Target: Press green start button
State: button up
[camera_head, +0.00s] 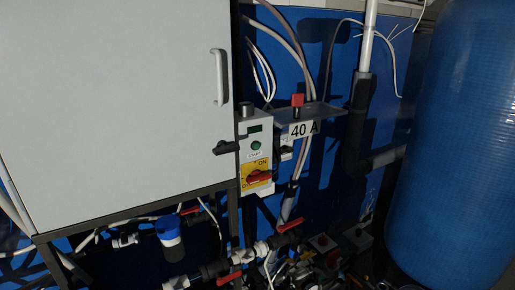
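The green start button (256,145) is on the front of a narrow grey control box (243,158), above a small label reading START. A small dark window with a green tint (255,129) is above the button. A yellow plate with a red rotary switch (258,177) marked ON is below it. The button's face is unobstructed in the head view. I cannot tell whether it is pressed in. My gripper does not show in this view.
A large grey cabinet (115,100) with a white handle (220,77) stands left of the box. A shelf labelled 40 A (303,129) juts out at right. Red-handled valves (289,225) and pipes lie below. A big blue tank (455,150) fills the right side.

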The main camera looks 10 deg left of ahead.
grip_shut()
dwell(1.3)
